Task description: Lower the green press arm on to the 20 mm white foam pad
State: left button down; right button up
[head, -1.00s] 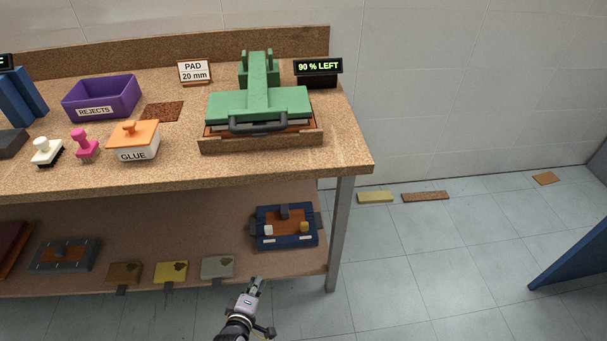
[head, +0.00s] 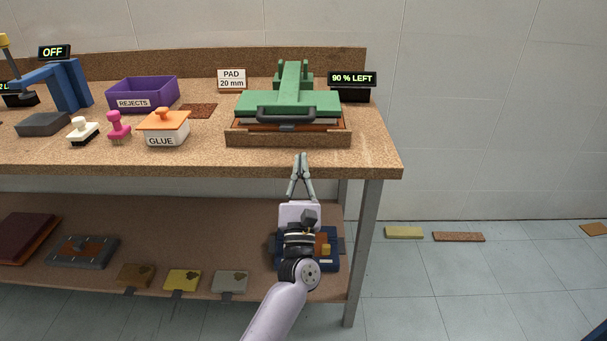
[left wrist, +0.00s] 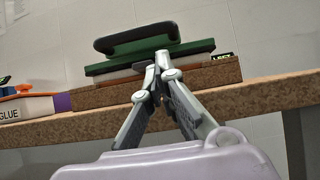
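The green press arm (head: 262,103) stands on the bench top with its black handle (head: 286,119) facing me. It also shows from below in the left wrist view (left wrist: 152,56). A thin pale layer, seemingly the white foam pad (left wrist: 118,75), shows under the green plate above a reddish-brown layer. I cannot tell whether plate and pad touch. A sign reading "PAD 20 mm" (head: 232,79) stands behind. My left gripper (head: 301,156) points up in front of the bench edge, below the handle and apart from it. Its fingertips are together and empty. My right gripper is out of view.
A display (head: 352,79) reads "90 % LEFT". A glue box (head: 167,137), stamps (head: 119,124) and a purple rejects bin (head: 142,93) stand left of the press. The bench's front edge (head: 360,169) lies just behind my fingertips. Floor at the right is mostly clear.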

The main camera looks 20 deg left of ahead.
pick_arm(q)
jog(key=x, duration=0.4)
jog(key=shift+w+r, duration=0.2)
jog(key=shift+w, duration=0.05)
jog(key=shift+x, duration=0.75)
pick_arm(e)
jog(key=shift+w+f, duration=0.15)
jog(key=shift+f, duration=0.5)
